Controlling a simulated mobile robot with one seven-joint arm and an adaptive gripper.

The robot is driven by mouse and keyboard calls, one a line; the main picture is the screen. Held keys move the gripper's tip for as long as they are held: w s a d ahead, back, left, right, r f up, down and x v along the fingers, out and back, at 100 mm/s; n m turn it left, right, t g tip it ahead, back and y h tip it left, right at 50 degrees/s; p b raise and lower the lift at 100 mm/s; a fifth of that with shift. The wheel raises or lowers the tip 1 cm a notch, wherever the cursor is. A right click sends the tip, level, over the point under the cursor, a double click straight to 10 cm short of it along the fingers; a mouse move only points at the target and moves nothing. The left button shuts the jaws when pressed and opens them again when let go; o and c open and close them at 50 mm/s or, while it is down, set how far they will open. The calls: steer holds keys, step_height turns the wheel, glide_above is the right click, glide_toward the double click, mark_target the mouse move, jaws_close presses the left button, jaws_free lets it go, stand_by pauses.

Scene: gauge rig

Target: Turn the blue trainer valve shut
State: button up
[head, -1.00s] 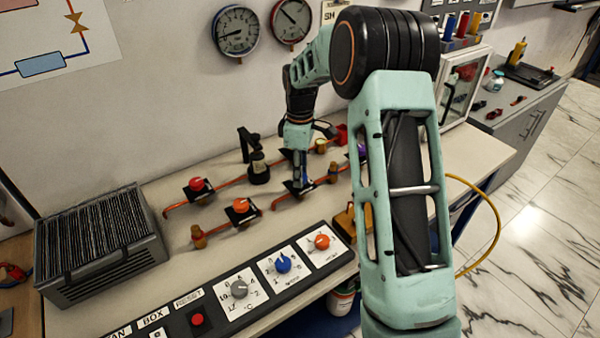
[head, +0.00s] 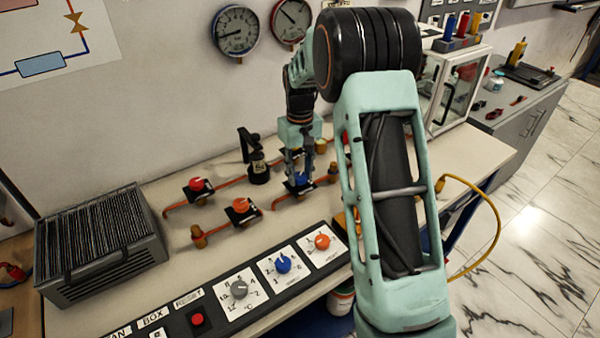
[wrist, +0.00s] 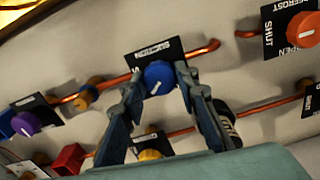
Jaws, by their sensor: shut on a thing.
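The blue trainer valve (head: 301,180) has a round knob on a black plate, on a copper pipe above the bench. In the wrist view the blue knob (wrist: 160,77) carries a white pointer line, and its plate reads "SUCTION"; the shut and open marks are mostly covered. My gripper (head: 298,173) reaches down onto the knob from above. In the wrist view my gripper (wrist: 157,80) has one finger on each side of the knob, shut on it.
Orange-red valves (head: 241,205) sit left along the pipes. A purple valve (wrist: 26,123) and a yellow valve (wrist: 150,155) are near my fingers in the wrist view. A dial panel (head: 282,264) runs along the bench front. A slotted grey box (head: 100,240) stands left.

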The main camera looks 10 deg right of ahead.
mark_target(300, 175)
steer(key=m, duration=0.4)
steer(key=shift+m, duration=2.1)
steer(key=o, duration=1.1)
steer(key=shift+o, duration=0.2)
steer(key=shift+r, duration=0.1)
step_height(300, 175, up, 12)
